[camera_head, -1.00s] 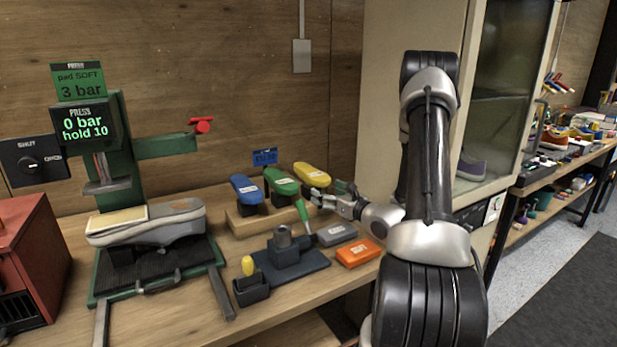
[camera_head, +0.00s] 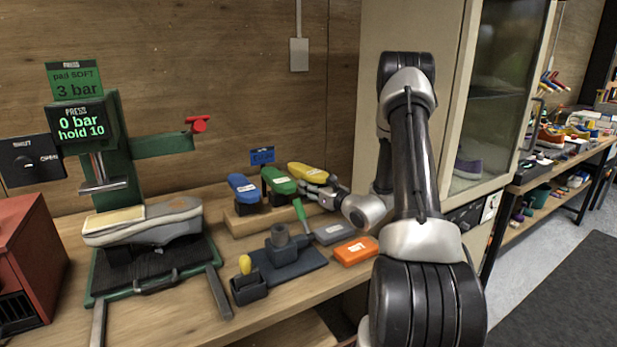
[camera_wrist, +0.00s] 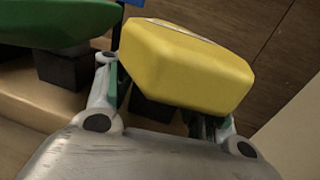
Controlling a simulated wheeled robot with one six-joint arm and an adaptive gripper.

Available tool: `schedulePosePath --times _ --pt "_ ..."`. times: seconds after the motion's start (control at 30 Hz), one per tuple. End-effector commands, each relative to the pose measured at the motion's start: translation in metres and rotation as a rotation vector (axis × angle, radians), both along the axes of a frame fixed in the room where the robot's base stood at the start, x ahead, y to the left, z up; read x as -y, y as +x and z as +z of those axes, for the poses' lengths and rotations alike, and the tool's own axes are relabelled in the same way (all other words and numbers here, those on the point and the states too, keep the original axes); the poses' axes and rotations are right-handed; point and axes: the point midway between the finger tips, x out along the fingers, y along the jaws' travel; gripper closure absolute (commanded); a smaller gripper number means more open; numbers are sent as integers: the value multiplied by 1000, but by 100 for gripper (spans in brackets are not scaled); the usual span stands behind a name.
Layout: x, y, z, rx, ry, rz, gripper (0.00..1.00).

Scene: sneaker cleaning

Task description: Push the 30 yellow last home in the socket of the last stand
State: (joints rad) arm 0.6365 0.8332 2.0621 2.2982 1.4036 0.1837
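The yellow last (camera_head: 309,173) sits at the right end of the wooden rack (camera_head: 240,226), over a dark block; it fills the middle of the wrist view (camera_wrist: 180,72). My gripper (camera_head: 318,188) is at its near end. In the wrist view, my gripper (camera_wrist: 160,108) has its fingers spread on both sides, the left beside the last and the right partly hidden under its edge. A gap shows between the left finger and the dark block; firm contact is not visible.
Green (camera_head: 279,180) and blue (camera_head: 243,188) lasts stand left of the yellow one. A press with a grey shoe (camera_head: 150,227) is at left.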

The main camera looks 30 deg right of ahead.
Motion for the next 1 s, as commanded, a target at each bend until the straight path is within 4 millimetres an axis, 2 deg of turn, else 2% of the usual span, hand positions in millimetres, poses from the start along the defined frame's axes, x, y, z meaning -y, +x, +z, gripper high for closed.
schedulePosePath --times 0.03,0.17,0.43,0.57,0.77,1.0 --pt "0 0 1 2 -1 0 78" --pt "0 0 1 3 0 1 100" --pt "0 0 3 4 -1 1 100" --pt "0 1 11 6 -1 1 100" --pt "0 1 40 8 -4 1 100" --pt "0 0 83 8 -4 0 100"
